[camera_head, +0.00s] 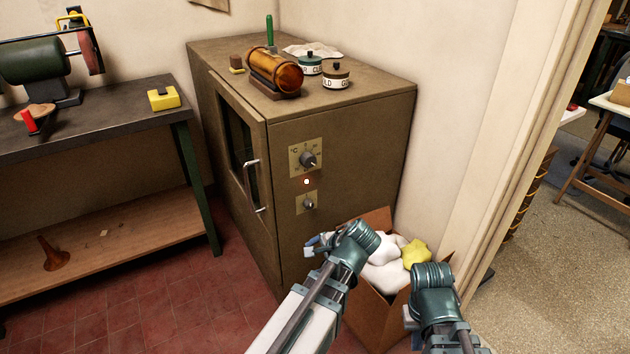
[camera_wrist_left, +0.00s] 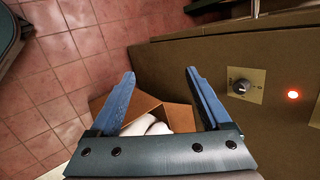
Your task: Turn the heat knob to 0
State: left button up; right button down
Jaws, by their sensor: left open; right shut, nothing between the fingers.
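The heat knob (camera_head: 308,159) is a dark round knob on a square plate marked °C, high on the front of the brown cabinet (camera_head: 350,135). Its setting is too small to read. Below it a red lamp (camera_head: 307,182) glows, and below that is a smaller knob (camera_head: 309,204). My left gripper (camera_head: 318,244) is open and empty, low in front of the cabinet, apart from both knobs. The left wrist view shows its two blue fingers (camera_wrist_left: 158,95) spread, with the smaller knob (camera_wrist_left: 240,86) and lamp to their right. My right arm is at lower right; its fingers are hidden.
A cardboard box (camera_head: 372,310) of white and yellow cloths stands beside the cabinet, just behind my arms. The door handle (camera_head: 254,186) sticks out left of the knobs. A workbench (camera_head: 100,120) stands at left. An amber cylinder (camera_head: 274,72) and tins (camera_head: 336,77) stand on top of the cabinet.

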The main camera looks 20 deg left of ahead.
pick_arm(q)
jog(key=w+d+r+m+t+y, duration=0.1)
jog(key=w+r+m+t+y, duration=0.2)
jog(key=r+m, duration=0.4)
jog(key=w+d+r+m+t+y, duration=0.2)
jog(key=w+r+m+t+y, duration=0.2)
jog(key=r+m, duration=0.4)
notch_tip(320, 180, up, 2)
jog(key=shift+w+r+t, duration=0.1)
jog(key=shift+w+t, duration=0.3)
jog(key=shift+w, duration=0.5)
jog(key=shift+a, duration=0.1)
